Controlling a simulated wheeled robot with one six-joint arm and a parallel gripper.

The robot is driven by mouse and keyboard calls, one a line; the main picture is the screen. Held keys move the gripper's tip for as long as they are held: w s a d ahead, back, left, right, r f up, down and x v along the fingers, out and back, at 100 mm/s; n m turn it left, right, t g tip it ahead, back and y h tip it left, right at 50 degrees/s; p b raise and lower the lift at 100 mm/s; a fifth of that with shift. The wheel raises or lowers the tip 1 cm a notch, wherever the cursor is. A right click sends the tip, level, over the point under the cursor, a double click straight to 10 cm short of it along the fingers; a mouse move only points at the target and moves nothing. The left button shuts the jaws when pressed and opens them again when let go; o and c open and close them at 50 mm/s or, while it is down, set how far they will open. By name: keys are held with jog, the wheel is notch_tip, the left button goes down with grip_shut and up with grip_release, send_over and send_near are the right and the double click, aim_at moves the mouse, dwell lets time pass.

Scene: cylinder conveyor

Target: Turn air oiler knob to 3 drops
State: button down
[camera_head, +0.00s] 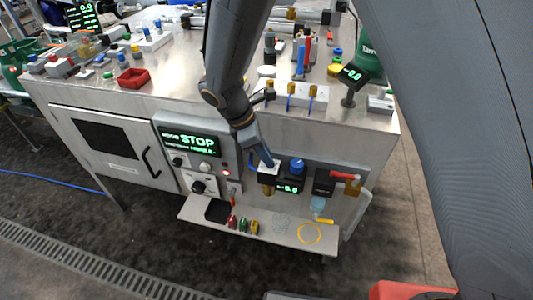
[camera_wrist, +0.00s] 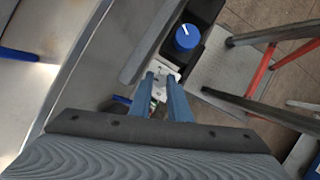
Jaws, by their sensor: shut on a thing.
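The air oiler appears to be the black block with an amber bowl (camera_head: 268,190) on the front panel. My gripper (camera_head: 268,163) is over its top, reaching down from above. In the wrist view my gripper (camera_wrist: 162,77) has its two blue-grey fingers shut on a small white knob (camera_wrist: 164,67) with dark markings. Its marks are too small to read, and the fingers hide part of it. Right of it is a blue knob (camera_head: 297,165) above a display (camera_head: 290,187) that seems to read 5.0. In the wrist view this blue knob (camera_wrist: 187,37) shows a white pointer line.
Right of the display is a black unit with a pale blue bowl (camera_head: 318,203). A control box (camera_head: 188,141) showing STOP is on the left. A shelf (camera_head: 270,240) below holds small coloured items. The bench top (camera_head: 180,85) above is crowded.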

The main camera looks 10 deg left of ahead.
jog(key=shift+m, duration=0.6)
jog(key=c, duration=1.7)
grip_release()
jog(key=shift+o, duration=0.2)
jog(key=w+b+v, duration=0.1)
jog(key=v, duration=0.6)
jog(key=shift+s+r, duration=0.4)
jog(key=shift+a, duration=0.1)
